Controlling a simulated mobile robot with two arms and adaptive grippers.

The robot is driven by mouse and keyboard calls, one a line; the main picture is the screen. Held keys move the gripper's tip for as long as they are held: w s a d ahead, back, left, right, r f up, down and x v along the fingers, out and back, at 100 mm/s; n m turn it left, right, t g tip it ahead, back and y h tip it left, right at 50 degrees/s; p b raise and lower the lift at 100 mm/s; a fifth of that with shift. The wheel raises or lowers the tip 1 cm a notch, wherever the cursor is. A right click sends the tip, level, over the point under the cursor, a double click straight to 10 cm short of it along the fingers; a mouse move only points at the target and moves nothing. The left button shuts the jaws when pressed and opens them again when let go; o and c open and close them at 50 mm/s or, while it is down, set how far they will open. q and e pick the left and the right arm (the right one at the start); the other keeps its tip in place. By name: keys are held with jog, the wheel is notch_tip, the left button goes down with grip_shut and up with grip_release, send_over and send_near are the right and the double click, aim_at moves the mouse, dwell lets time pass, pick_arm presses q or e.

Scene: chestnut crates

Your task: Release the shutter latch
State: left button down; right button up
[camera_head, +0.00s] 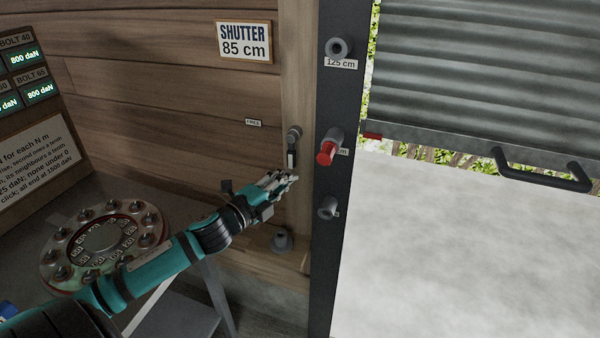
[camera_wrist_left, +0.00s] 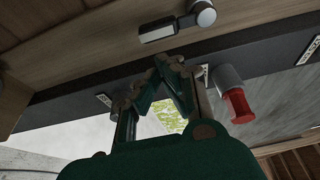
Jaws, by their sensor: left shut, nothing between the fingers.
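The shutter latch (camera_head: 293,143) is a small grey lever on the wooden post, pointing down from a round pivot. The latch also shows at the top of the left wrist view (camera_wrist_left: 188,21), past the fingertips. My left gripper (camera_head: 291,180) is shut and empty just below the latch; a small gap seems to lie between them. Its fingertips meet in the left wrist view (camera_wrist_left: 168,68). The grey ribbed shutter (camera_head: 480,70) hangs partly raised at the right. My right gripper is not in view.
A red-ended pin (camera_head: 326,153) sits in the dark rail (camera_head: 325,250), close right of my left gripper, with sockets above (camera_head: 338,48) and below it (camera_head: 328,207). A FREE label (camera_head: 253,122) is left of the latch. A round bolt plate (camera_head: 105,236) lies on the bench.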

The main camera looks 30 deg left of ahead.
aim_at(292, 150)
pick_arm(q)
jog(key=shift+w+d, duration=0.15)
jog(key=shift+w, duration=1.25)
jog(key=shift+w+d, duration=0.15)
jog(key=shift+w, duration=1.25)
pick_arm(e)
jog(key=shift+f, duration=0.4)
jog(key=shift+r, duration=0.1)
pick_arm(q)
jog(key=shift+a+m, duration=0.25)
jog(key=shift+m, duration=0.05)
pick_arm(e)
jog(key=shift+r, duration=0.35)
